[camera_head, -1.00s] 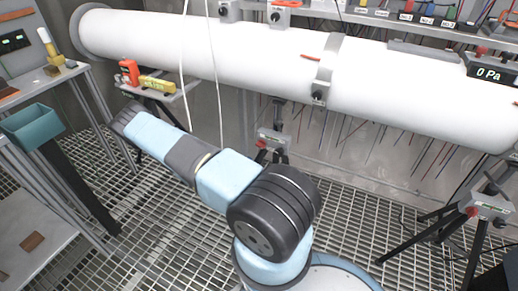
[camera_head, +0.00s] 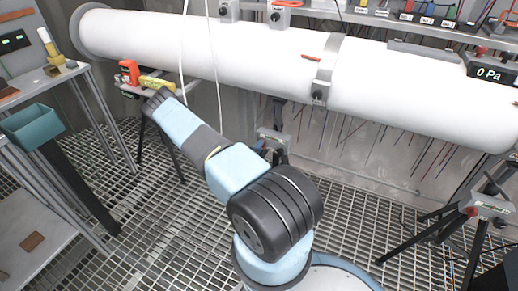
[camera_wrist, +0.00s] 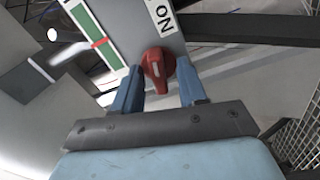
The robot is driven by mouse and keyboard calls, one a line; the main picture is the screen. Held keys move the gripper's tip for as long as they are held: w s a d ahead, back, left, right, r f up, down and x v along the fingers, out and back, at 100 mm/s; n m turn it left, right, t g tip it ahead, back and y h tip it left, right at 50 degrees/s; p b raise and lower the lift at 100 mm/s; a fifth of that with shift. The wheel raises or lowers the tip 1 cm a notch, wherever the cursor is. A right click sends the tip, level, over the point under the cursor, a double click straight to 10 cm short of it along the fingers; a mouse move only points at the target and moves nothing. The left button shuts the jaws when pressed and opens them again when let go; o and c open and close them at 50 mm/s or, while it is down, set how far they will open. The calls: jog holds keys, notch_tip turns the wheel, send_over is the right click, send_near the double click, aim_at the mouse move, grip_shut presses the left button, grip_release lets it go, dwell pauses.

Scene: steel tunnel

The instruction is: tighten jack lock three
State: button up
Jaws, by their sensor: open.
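In the wrist view a red lock knob (camera_wrist: 157,68) with a pale line on it sits on a grey plate. My gripper (camera_wrist: 157,92) is open, with its blue fingers on either side of the knob's lower end. I cannot tell whether they touch it. The plate carries a green and white strip (camera_wrist: 96,42) with a red mark, and a white label (camera_wrist: 162,14) partly cut off. In the head view my arm's far end reaches the left jack stand (camera_head: 143,135); its knob and my fingers are hidden there.
A red tool (camera_head: 129,72) and a yellow tool (camera_head: 157,84) lie by the left stand. A white pipe (camera_head: 250,55) runs above. Other jacks stand at centre (camera_head: 272,139) and right (camera_head: 487,207). Thin white cables (camera_head: 217,80) hang near my arm. A teal bin (camera_head: 44,127) stands left.

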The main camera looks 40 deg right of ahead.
grip_shut()
dwell(0.4)
jog(key=shift+m, duration=0.3)
jog(key=shift+a+f+m, duration=0.1)
jog(key=shift+f+m, duration=0.05)
jog(key=shift+m, duration=7.05)
